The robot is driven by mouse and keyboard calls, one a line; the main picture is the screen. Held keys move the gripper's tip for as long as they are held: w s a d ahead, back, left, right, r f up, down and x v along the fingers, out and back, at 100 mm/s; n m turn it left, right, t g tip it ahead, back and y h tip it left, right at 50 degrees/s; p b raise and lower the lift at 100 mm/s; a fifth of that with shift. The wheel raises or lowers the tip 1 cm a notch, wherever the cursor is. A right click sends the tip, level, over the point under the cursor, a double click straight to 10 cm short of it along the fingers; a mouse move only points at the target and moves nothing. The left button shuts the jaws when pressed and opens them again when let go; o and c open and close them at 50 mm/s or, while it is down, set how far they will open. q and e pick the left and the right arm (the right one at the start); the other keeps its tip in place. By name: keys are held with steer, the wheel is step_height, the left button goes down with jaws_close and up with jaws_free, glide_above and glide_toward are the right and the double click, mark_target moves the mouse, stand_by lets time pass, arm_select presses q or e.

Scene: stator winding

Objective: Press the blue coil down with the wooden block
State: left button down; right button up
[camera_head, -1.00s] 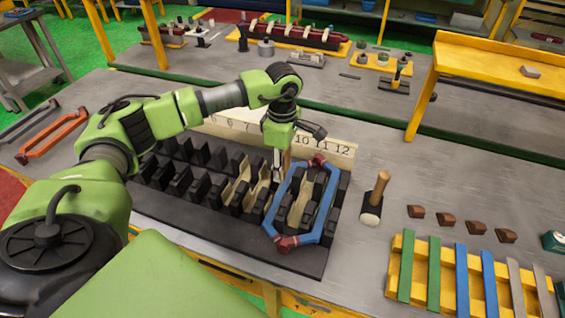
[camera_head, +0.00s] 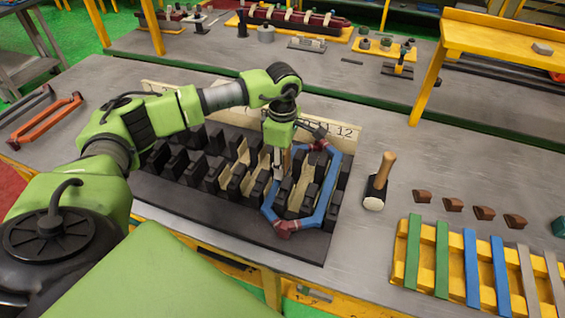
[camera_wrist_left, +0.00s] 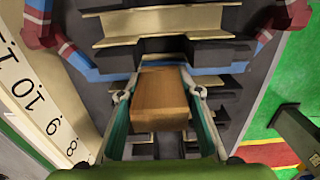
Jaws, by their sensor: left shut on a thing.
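The blue coil (camera_head: 328,190) with dark red bound ends lies over the right end of the black slotted stator (camera_head: 230,225). Its frame surrounds several black teeth and pale slot liners. It also shows at the top of the left wrist view (camera_wrist_left: 205,76). My left gripper (camera_head: 280,170) points down at the coil's left side. In the left wrist view the gripper (camera_wrist_left: 158,105) is shut on the wooden block (camera_wrist_left: 160,98), which sits between its fingers over the slots. The head view mostly hides the block, and whether it touches the coil cannot be told. My right gripper is not in view.
A hammer (camera_head: 386,165) stands head down right of the stator. Several brown wedges (camera_head: 453,204) and a yellow rack (camera_head: 405,270) with coloured strips lie further right. A numbered board (camera_head: 350,130) stands behind the stator. An orange coil (camera_head: 50,120) lies far left.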

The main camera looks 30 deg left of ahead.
arm_select(q)
steer(key=shift+f+b, duration=0.15)
steer(key=shift+b, duration=0.15)
stand_by(0.9)
steer(key=shift+s+f+b, duration=0.1)
steer(key=shift+f+b, duration=0.35)
steer(key=shift+b, duration=0.1)
stand_by(0.6)
stand_by(0.3)
steer(key=shift+r+p, duration=0.35)
steer(key=shift+r, duration=0.2)
steer(key=shift+r+p, duration=3.05)
steer(key=shift+r, duration=2.25)
